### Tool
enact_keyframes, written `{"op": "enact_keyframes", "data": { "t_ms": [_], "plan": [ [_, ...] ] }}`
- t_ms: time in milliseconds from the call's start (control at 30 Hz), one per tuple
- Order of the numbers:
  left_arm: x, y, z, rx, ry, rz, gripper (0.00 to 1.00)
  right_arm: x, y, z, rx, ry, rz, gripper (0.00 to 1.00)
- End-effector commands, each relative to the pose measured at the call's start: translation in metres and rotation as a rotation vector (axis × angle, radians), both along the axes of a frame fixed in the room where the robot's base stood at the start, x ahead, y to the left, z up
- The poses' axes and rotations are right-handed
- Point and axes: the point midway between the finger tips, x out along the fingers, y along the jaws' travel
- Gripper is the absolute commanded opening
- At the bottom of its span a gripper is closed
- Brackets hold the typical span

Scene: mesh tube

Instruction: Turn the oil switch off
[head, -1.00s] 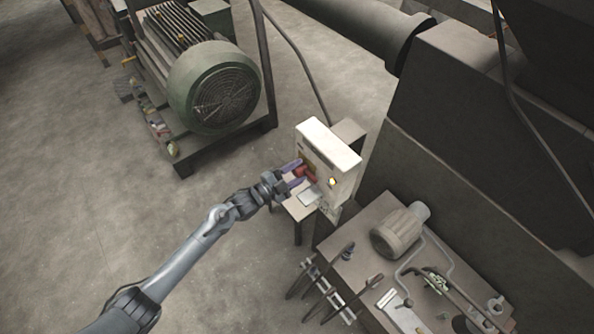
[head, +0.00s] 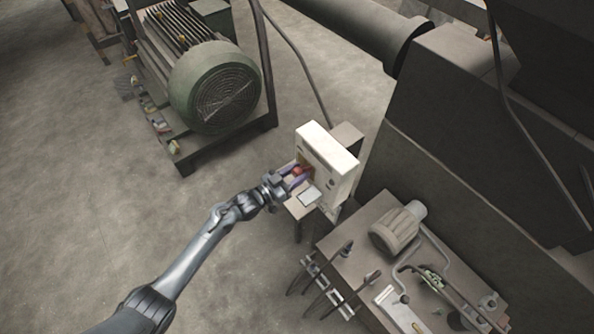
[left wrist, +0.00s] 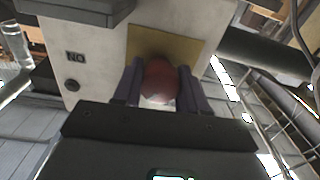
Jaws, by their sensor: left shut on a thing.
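The oil switch is a red knob (head: 297,170) on the front of a cream-white control box (head: 328,155). In the left wrist view the knob (left wrist: 160,83) sits before a yellow plate (left wrist: 190,44), between the purple fingers of my left gripper (left wrist: 158,88). My left gripper (head: 295,173) is shut on the knob, a finger on either side. The fingers hide part of it, and I cannot read its exact angle. A small round spot (head: 331,184) on the box front is dark. My right gripper is not in view.
A green motor (head: 213,87) on a dark frame stands at the back left. A table (head: 350,262) with levers and a small motor (head: 397,230) is at lower right. A large dark machine (head: 470,130) fills the right. The floor at left is clear.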

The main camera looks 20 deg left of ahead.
Motion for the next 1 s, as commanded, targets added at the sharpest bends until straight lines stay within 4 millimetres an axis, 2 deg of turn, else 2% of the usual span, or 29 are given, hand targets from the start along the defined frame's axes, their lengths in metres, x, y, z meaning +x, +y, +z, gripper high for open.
{"op": "enact_keyframes", "data": {
  "t_ms": [500, 1000],
  "plan": [
    [0.0, 0.0, 0.001, -0.387, 0.236, 0.001, 0.11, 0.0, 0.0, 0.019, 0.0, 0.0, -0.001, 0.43],
    [0.0, 0.0, 0.0, -0.546, 0.332, 0.001, 0.11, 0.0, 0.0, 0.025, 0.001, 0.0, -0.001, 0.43]
  ]
}}
